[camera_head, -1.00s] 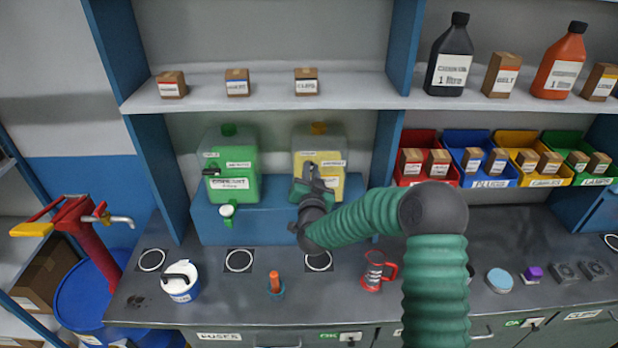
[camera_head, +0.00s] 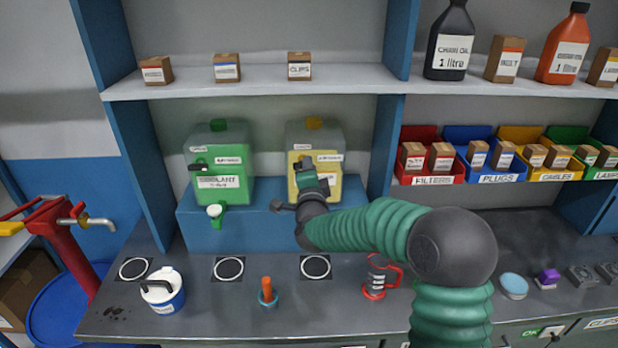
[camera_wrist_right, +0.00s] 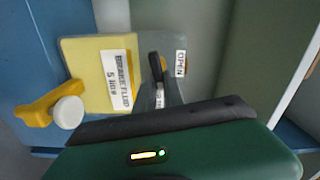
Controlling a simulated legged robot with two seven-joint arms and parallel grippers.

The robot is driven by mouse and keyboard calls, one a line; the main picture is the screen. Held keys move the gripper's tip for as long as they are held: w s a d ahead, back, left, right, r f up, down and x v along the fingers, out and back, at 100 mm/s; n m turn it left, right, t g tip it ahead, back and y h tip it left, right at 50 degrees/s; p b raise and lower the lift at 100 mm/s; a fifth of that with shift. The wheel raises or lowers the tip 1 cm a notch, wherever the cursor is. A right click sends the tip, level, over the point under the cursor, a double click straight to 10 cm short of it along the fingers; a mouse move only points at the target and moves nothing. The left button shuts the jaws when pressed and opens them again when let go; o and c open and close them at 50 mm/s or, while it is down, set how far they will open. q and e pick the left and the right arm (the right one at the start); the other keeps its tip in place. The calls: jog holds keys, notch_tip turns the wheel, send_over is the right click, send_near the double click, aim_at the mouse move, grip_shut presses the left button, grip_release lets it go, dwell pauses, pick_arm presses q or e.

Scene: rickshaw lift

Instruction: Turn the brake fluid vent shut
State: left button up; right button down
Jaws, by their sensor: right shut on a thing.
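The brake fluid container (camera_head: 334,187) is a yellow-filled, translucent box with a yellow cap, on the blue shelf step in the head view. In the right wrist view it (camera_wrist_right: 84,80) appears turned on its side, with its brake fluid label readable. Its vent has a dark lever (camera_wrist_right: 155,67) beside a label reading OPEN. My right gripper (camera_head: 304,166) is at the container's upper front and is shut on the vent lever. The gripper and wrist cover much of the vent in the head view. My left gripper is not in view.
A green coolant container (camera_head: 222,160) stands to the left, with its own dark lever and tap. Below, the bench holds a white-lidded tub (camera_head: 163,290), an orange-handled item (camera_head: 267,291) and a red jug (camera_head: 377,278). Parts bins (camera_head: 430,172) stand right.

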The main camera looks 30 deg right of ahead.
jog(key=shift+f+m+b, duration=0.3)
jog(key=shift+m+b, duration=0.9)
jog(key=shift+b, duration=0.05)
jog(key=shift+a, duration=0.1)
jog(key=c, duration=1.6)
grip_release()
jog(key=shift+w, duration=0.1)
jog(key=shift+o, duration=0.8)
jog(key=shift+w, duration=0.25)
jog(key=shift+s, duration=0.1)
